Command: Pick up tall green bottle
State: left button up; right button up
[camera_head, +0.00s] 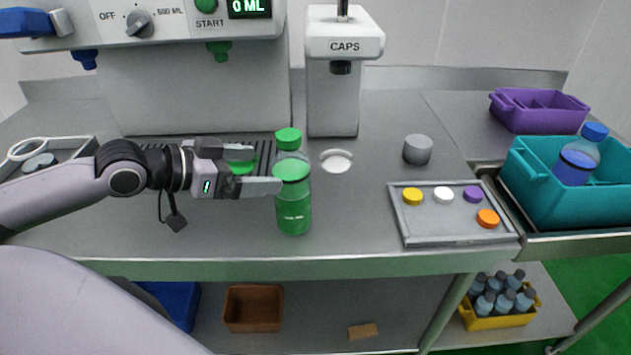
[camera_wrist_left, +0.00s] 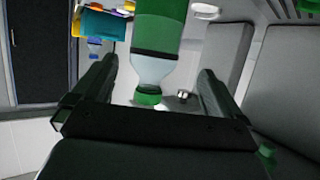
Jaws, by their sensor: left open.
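The tall green bottle (camera_head: 294,208) stands upright near the front of the grey counter, with a green cap and green lower body. My left gripper (camera_head: 270,172) is open at the bottle's left side, level with its upper part. In the left wrist view the bottle (camera_wrist_left: 160,25) appears upside down between the two spread fingers (camera_wrist_left: 157,88), with clear gaps on both sides near its neck. My right gripper is not in view.
A caps dispenser (camera_head: 345,100) stands behind the bottle. A grey cylinder (camera_head: 418,150) and a tray (camera_head: 450,227) with several coloured caps are to the right. Further right is a teal crate (camera_head: 548,203) holding a blue-capped bottle (camera_head: 578,160). A green item (camera_head: 240,166) shows partly behind my gripper.

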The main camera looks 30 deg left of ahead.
aim_at(272, 168)
pick_arm(q)
jog(key=shift+w+d+r, duration=0.1)
jog(key=shift+w+d, duration=0.1)
jog(key=shift+w, duration=0.25)
jog(key=shift+w+d+f+b, duration=0.35)
jog(key=shift+w+b, duration=0.2)
jog(key=shift+b, duration=0.3)
jog(key=shift+b+x, duration=0.85)
jog(key=shift+b, duration=0.25)
jog(key=shift+w+d+f+b, duration=0.35)
jog(key=shift+d+b, duration=0.15)
jog(key=shift+d, duration=0.05)
jog(key=shift+w+d+f, duration=0.1)
jog(key=shift+w, duration=0.25)
jog(key=shift+w+d+f, duration=0.35)
jog(key=shift+w+d, duration=0.05)
jog(key=shift+w, duration=0.1)
